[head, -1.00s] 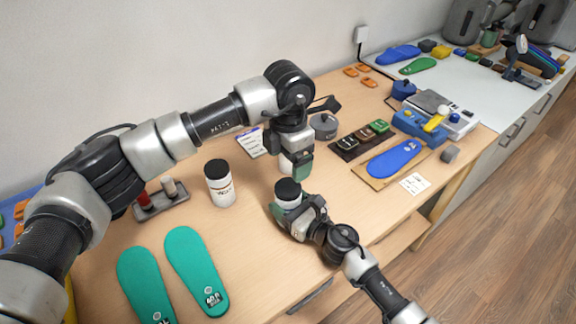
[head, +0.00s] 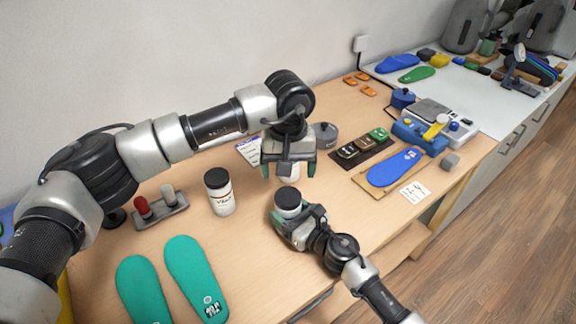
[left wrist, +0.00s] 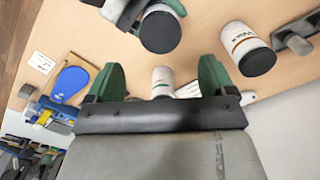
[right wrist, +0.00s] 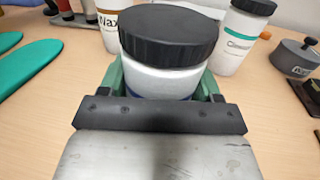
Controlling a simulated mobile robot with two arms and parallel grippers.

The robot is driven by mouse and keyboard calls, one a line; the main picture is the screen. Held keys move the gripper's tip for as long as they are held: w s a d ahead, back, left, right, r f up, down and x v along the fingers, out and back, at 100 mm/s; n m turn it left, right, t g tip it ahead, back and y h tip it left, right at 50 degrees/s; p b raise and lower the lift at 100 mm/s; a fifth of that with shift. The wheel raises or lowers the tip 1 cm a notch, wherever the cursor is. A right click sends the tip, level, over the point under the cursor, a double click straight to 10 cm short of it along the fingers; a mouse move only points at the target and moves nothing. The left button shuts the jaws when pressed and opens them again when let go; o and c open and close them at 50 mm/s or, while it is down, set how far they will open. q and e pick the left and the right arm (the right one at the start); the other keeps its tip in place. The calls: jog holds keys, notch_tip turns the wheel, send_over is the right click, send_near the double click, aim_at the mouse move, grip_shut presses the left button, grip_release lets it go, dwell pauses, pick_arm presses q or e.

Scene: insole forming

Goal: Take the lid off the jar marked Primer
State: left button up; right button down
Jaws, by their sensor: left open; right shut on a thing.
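My right gripper (head: 290,222) is shut on a white jar (right wrist: 165,78) with a black lid (right wrist: 168,32). The lid is on the jar, and the label is mostly hidden, with only a blue band showing. The held jar also shows in the head view (head: 288,208) and near the top of the left wrist view (left wrist: 160,30). My left gripper (head: 289,170) is open and empty, fingers down, behind the held jar. In the left wrist view its green fingers (left wrist: 187,78) are spread apart. No label reading Primer is legible.
A Wax jar (head: 221,195) stands left of the held jar. A Cleaner jar (right wrist: 240,38) stands behind it. Teal insoles (head: 195,275) lie front left, a stamp rack (head: 162,210) beyond them. A grey tin (head: 326,135) and blue insole (head: 393,167) lie to the right.

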aim_at(288, 196)
pick_arm(q)
jog(key=m, duration=0.6)
jog(key=shift+m, duration=0.4)
jog(key=shift+f, duration=4)
